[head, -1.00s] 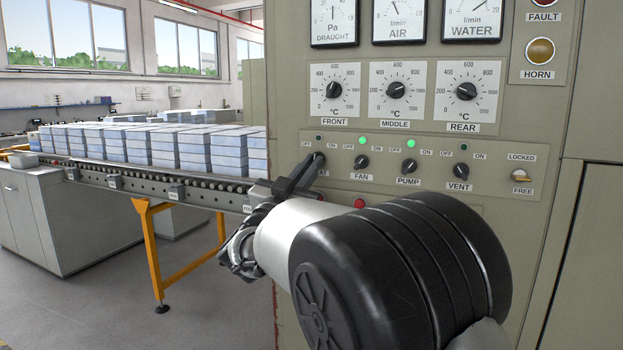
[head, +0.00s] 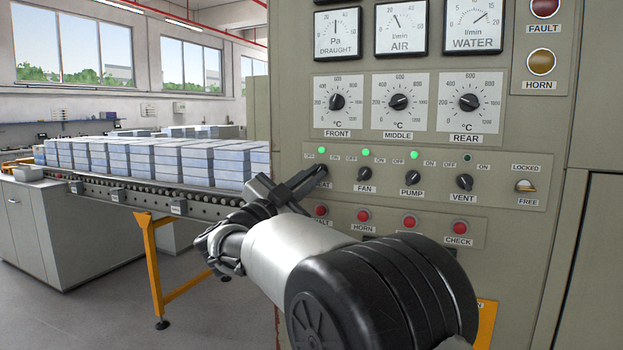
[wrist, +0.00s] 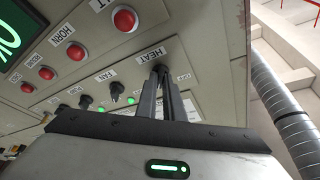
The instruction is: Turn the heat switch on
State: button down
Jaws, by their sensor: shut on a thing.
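The heat switch (head: 323,169) is a dark rotary knob at the left end of the switch row on the beige panel. Its label is partly covered by my gripper in the head view. The small lamp (head: 322,150) above it glows green. My gripper (head: 316,174) reaches in from the lower left and is shut on the heat switch knob. In the wrist view its two long fingers (wrist: 161,76) close together at the knob, just below the HEAT label (wrist: 150,54). The knob's pointer is hidden by the fingers.
The fan (head: 364,174), pump (head: 411,179) and vent (head: 464,182) switches sit to the right. Fan and pump lamps are green; the vent lamp is dark. Red push buttons (head: 363,215) lie below. A roller conveyor (head: 150,198) with stacked bluish blocks runs at left.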

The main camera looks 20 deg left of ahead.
jog(key=shift+r, duration=0.1)
jog(key=c, duration=1.9)
grip_release()
jog(key=shift+o, duration=0.2)
jog(key=p+v, duration=0.1)
jog(key=v, duration=1.6)
jog(key=shift+s, duration=0.1)
